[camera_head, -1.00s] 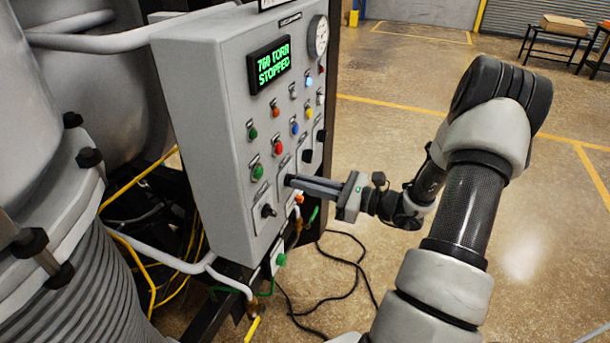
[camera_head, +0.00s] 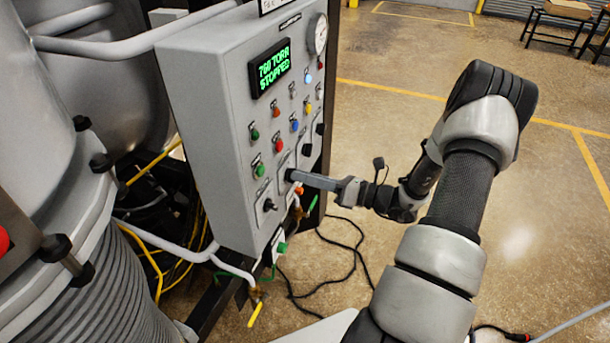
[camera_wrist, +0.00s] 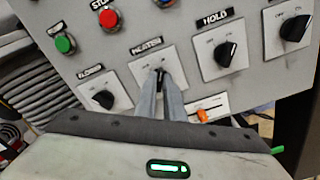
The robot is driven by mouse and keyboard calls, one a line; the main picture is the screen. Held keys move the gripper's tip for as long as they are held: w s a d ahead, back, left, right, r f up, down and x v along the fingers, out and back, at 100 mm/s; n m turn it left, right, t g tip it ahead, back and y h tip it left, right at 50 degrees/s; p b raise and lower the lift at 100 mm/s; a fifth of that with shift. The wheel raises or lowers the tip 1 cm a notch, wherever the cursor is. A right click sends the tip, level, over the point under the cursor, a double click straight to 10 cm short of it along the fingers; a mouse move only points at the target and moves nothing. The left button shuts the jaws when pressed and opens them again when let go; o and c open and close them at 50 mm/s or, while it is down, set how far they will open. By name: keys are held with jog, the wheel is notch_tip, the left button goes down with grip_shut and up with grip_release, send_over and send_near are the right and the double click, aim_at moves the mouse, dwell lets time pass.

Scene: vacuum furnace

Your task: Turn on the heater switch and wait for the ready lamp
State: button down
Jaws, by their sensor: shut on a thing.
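The heater switch (camera_wrist: 160,71) is a dark rotary knob on a pale plate marked HEATER in the wrist view. My gripper (camera_wrist: 161,84) is shut on this knob, and its fingers hide much of it. In the head view my gripper (camera_head: 293,176) reaches in from the right to the lower part of the grey control panel (camera_head: 215,140). A pale blue lamp (camera_head: 308,77) near the panel's top looks bright. The lamp labels are too small to read, so I cannot tell which is the ready lamp.
A HOLD knob (camera_wrist: 226,53) sits right of the heater switch and another knob (camera_wrist: 103,99) sits left. Buttons are above them, including a red one (camera_wrist: 108,19). The display (camera_head: 270,67) reads 760 TORR STOPPED. Black cable (camera_head: 345,255) lies on the floor.

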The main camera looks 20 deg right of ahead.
dwell(0.3)
jog(key=c, duration=1.9)
grip_release()
jog(key=shift+o, duration=0.2)
jog(key=shift+s+d, duration=0.1)
jog(key=b+v, duration=0.2)
jog(key=v, duration=1.5)
jog(key=shift+s+r, duration=0.1)
